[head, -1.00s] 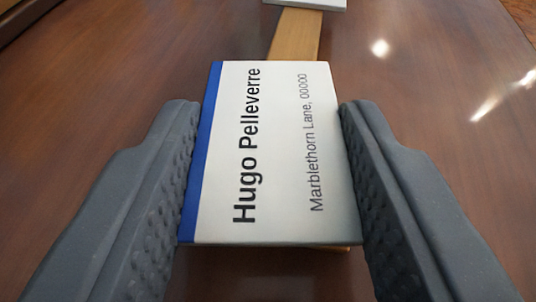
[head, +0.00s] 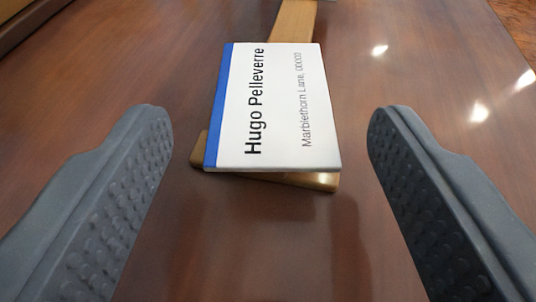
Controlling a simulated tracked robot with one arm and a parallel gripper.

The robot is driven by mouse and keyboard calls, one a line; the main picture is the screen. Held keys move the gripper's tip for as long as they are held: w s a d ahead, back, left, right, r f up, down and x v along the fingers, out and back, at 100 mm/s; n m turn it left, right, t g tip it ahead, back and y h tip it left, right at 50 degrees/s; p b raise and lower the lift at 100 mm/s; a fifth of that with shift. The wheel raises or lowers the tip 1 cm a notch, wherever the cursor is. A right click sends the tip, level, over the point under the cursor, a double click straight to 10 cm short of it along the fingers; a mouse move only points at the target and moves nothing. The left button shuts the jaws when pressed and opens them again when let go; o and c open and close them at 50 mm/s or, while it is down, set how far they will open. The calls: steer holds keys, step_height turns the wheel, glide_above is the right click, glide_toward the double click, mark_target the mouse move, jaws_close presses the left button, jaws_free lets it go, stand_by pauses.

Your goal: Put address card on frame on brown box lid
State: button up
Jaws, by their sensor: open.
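The address card (head: 275,110) is white with a blue stripe along its left edge and reads "Hugo Pelleverre, Marblethorn Lane". It rests on a brass-coloured frame (head: 315,181), whose near edge and left corner show from under it; the card sits slightly turned relative to the frame. The frame is on a glossy brown wooden surface (head: 265,240), which may be the box lid. My gripper (head: 270,125) is open, with one grey finger on each side of the card and clear gaps to both. Most of the frame is hidden under the card.
A light wood or brass strip (head: 294,22) runs away from the card's far edge. Bright reflections show at the right. A wooden edge (head: 25,22) lies at the top left. The brown surface around the card is otherwise clear.

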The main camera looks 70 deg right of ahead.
steer(key=p+v, duration=0.3)
steer(key=v, duration=0.8)
steer(key=shift+w+a+f, duration=0.1)
steer(key=shift+w, duration=0.05)
steer(key=w+a+r+n+t+y, duration=0.25)
steer(key=w+a+r+t, duration=0.2)
steer(key=r, duration=0.45)
steer(key=w+a+r+n+t+y, duration=0.1)
steer(key=w+a+r+t+y, duration=0.3)
steer(key=r, duration=0.5)
steer(key=w+a+r+n+t+y, duration=0.1)
steer(key=w+a+r+n+t, duration=0.2)
steer(key=a+r, duration=0.45)
steer(key=s+a+r+n+y, duration=0.4)
steer(key=s+r, duration=0.3)
steer(key=r, duration=0.3)
steer(key=s+a+r+n+y, duration=0.3)
steer(key=s+a+r, duration=0.3)
steer(key=r, duration=0.5)
steer(key=shift+s+a+r+n+t+y, duration=0.2)
steer(key=shift+s+r+n+t+y, duration=0.2)
steer(key=shift+s, duration=0.8)
steer(key=shift+o, duration=0.5)
steer(key=s+d+r+h, duration=0.1)
steer(key=s+d, duration=0.1)
steer(key=s, duration=0.4)
steer(key=shift+s+r+g, duration=0.2)
steer(key=shift+r+g, duration=0.15)
steer(key=shift+r, duration=0.05)
steer(key=shift+s+d+n, duration=0.25)
